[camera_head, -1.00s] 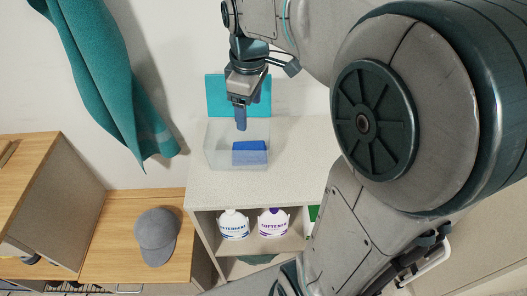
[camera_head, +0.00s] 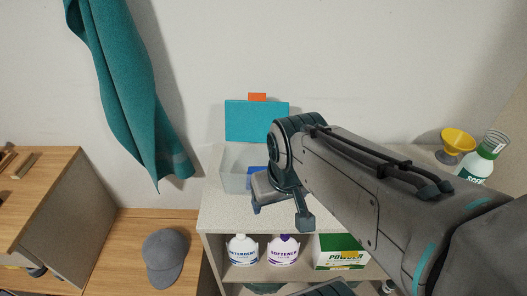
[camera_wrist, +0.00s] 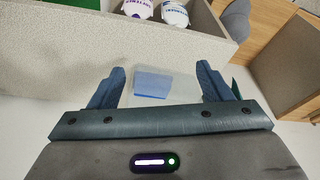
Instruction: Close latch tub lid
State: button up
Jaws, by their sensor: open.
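The clear latch tub (camera_head: 236,168) stands on the speckled countertop against the wall. Its teal lid (camera_head: 257,121) stands upright at the tub's back edge, with an orange latch (camera_head: 257,97) at its top; the lid is open. A blue block (camera_head: 253,180) lies inside the tub, partly hidden by my arm. My gripper (camera_head: 256,204) is in front of the tub, its fingers mostly hidden in the head view. In the wrist view, my gripper (camera_wrist: 162,80) has its two fingers spread and empty, with the tub (camera_wrist: 185,84) and the blue block (camera_wrist: 153,83) showing between them.
A shelf below holds white bottles (camera_head: 241,250) and a green-and-white box (camera_head: 340,252). A teal towel (camera_head: 125,85) hangs at left above a grey cap (camera_head: 165,258) on a wooden bench.

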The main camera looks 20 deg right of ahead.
aim_at(251, 120)
jog(key=z, duration=1.05)
jog(key=k, duration=1.6)
jog(key=u, duration=0.45)
jog(key=i, duration=1.65)
